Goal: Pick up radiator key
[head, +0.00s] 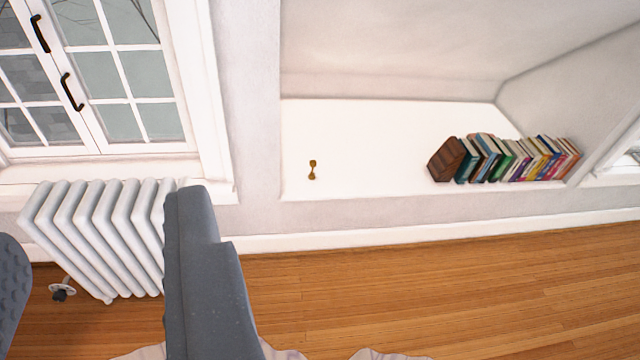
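The radiator key (312,170) is a small brass-brown piece with a wider end at top and bottom. It lies on the white floor of a recessed shelf (370,135), near the shelf's left front edge, with clear space around it. A dark grey block-like part, which looks like my gripper (207,265), rises from the bottom edge left of centre. It is below and left of the key and apart from it. Its fingers cannot be made out, and nothing is seen held in it.
A row of books (515,158) stands at the shelf's right. A white radiator (105,235) is under the window (105,75) at left. A dark textured object (10,295) is cut off at the left edge. Wooden floor (450,290) is open at right.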

